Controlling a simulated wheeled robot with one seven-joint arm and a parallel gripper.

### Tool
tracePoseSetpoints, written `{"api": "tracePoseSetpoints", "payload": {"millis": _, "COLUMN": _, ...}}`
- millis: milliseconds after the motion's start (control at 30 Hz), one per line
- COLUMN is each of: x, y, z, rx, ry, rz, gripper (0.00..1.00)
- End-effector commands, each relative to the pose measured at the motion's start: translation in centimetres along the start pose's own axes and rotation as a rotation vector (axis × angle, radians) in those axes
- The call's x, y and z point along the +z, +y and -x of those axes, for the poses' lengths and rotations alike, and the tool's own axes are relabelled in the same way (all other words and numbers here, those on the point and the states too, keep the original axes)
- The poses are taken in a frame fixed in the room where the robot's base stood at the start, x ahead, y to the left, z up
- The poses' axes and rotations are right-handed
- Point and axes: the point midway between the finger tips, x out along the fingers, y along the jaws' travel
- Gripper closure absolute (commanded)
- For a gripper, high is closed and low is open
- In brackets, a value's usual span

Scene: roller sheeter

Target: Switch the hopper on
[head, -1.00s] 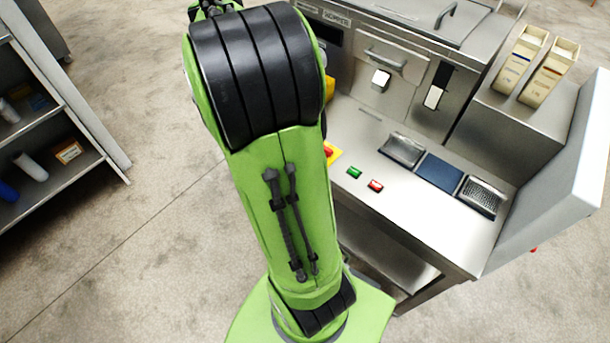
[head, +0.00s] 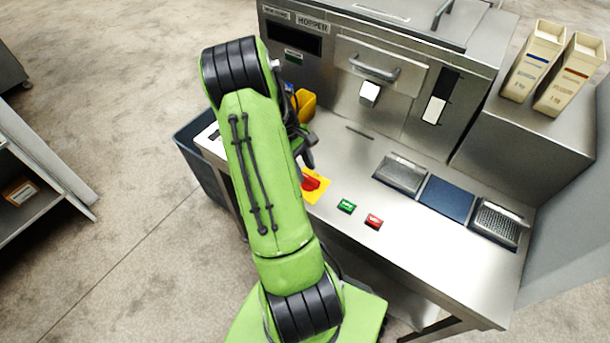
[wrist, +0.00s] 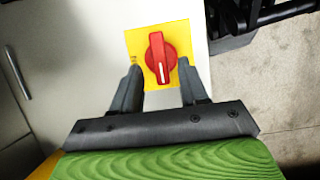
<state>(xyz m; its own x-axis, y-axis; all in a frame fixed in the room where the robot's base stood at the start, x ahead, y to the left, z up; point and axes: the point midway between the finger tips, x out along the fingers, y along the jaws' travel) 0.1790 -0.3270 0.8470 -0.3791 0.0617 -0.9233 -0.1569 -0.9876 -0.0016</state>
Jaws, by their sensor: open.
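The hopper (head: 340,60) is a steel machine with a HOPPER label, at the back of the steel worktop in the head view. A red rotary switch (head: 311,183) on a yellow plate (head: 322,191) sits on the worktop's left front part. In the wrist view the red knob (wrist: 160,58) stands on its yellow plate (wrist: 133,40), its white mark pointing toward my gripper. My gripper (wrist: 160,84) is open, its two fingers on either side of the knob's lower end. I cannot tell whether they touch it. In the head view my arm partly hides the gripper.
A green button (head: 346,205) and a red button (head: 374,221) lie right of the switch. A yellow container (head: 305,104) stands behind it. Trays and a dark blue panel (head: 446,198) are farther right. A dark bin (head: 196,155) stands on the floor at left.

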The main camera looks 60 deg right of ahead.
Motion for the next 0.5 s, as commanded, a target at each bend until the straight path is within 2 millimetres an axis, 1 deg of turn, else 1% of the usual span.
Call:
{"api": "tracePoseSetpoints", "payload": {"millis": 33, "x": -0.1, "y": 0.0, "z": -1.0, "rx": -0.002, "ry": -0.001, "rz": 0.0, "gripper": 0.56}}
{"api": "tracePoseSetpoints", "payload": {"millis": 133, "x": 0.0, "y": 0.0, "z": -1.8, "rx": -0.001, "ry": 0.0, "rz": -0.001, "gripper": 0.56}}
{"api": "tracePoseSetpoints", "payload": {"millis": 400, "x": 0.0, "y": 0.0, "z": -2.0, "rx": 0.001, "ry": 0.001, "rz": 0.0, "gripper": 0.56}}
{"api": "tracePoseSetpoints", "payload": {"millis": 433, "x": 0.0, "y": 0.0, "z": -1.9, "rx": 0.001, "ry": 0.001, "rz": 0.0, "gripper": 0.59}}
{"api": "tracePoseSetpoints", "payload": {"millis": 500, "x": 0.0, "y": 0.0, "z": -1.9, "rx": 0.001, "ry": 0.001, "rz": 0.0, "gripper": 0.7}}
